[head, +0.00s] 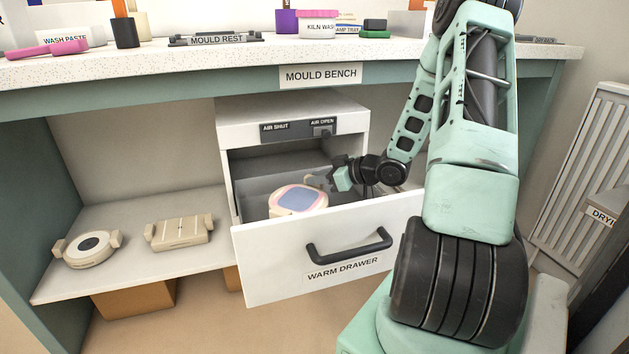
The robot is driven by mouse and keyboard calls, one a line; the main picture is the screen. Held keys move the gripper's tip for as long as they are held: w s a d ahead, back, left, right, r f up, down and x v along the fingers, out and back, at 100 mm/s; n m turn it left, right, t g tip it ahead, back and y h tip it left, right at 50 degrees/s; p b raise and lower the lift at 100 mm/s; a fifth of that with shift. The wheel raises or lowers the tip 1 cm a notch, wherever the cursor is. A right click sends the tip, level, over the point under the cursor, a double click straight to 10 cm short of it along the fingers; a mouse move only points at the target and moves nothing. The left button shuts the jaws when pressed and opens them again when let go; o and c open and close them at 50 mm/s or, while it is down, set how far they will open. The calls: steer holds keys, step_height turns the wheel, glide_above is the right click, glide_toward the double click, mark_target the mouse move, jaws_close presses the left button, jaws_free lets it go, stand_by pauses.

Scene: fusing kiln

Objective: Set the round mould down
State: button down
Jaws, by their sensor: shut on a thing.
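A round mould (298,199), cream with a pink and blue top, is inside the open warm drawer (290,262). My gripper (325,180) reaches into the drawer from the right and is shut on the mould at its right rear edge. The mould looks about level. The drawer front hides its lower side, so I cannot tell whether it touches the drawer floor.
Another round mould (90,247) with a dark centre and a rectangular mould (179,232) sit on the shelf (130,265) at left. The drawer handle (349,246) juts forward. The mould bench top (255,58) overhangs the drawer. A slatted rack (590,180) stands at right.

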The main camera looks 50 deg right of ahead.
steer(key=shift+f, duration=0.55)
steer(key=c, duration=1.3)
jaws_free()
steer(key=shift+o, duration=0.2)
